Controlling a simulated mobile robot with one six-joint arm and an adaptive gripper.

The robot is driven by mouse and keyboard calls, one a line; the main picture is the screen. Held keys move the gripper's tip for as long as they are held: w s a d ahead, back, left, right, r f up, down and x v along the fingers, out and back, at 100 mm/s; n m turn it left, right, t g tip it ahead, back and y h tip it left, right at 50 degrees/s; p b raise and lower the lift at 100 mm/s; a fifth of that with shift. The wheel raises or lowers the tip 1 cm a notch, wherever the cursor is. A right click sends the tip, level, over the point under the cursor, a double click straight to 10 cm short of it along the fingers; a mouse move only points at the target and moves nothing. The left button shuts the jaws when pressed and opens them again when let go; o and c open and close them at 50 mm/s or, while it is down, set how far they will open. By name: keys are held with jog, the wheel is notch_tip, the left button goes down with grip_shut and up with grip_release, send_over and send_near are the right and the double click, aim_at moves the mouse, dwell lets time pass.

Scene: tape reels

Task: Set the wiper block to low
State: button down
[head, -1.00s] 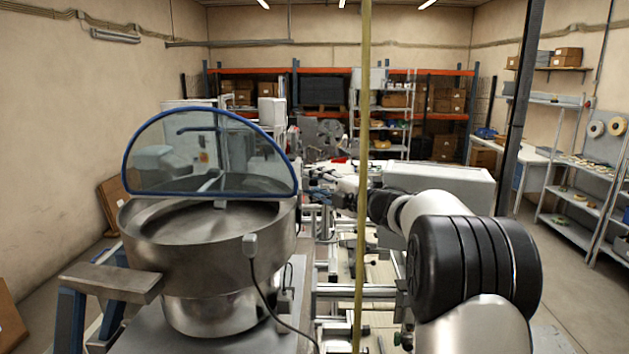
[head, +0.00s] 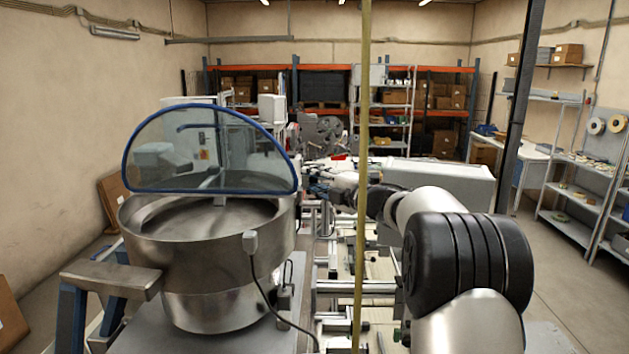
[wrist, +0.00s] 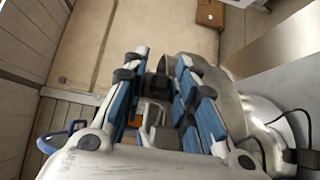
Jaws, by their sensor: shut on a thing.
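My gripper (wrist: 162,75) has blue fingers with dark pads. In the wrist view the fingers stand on either side of a small dark block (wrist: 156,87), and the gripper is shut on it. Whether this is the wiper block, and which setting it has, I cannot tell. A paler grey and brown part (wrist: 152,112) shows deeper between the fingers. In the head view my gripper (head: 314,182) is small and far off, at the end of my arm beyond the pole, and its hold cannot be made out.
A steel bowl feeder (head: 215,245) with a blue-rimmed clear guard (head: 210,150) stands at the left. A thin yellowish pole (head: 362,200) stands upright before my arm. Open floor shows at the far right.

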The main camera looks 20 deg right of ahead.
notch_tip(320, 180, down, 4)
jog(key=b, duration=0.2)
jog(key=shift+r+b, duration=0.15)
jog(key=shift+b, duration=0.25)
jog(key=c, duration=1.6)
grip_release()
jog(key=shift+o, duration=0.2)
jog(key=shift+s, duration=0.1)
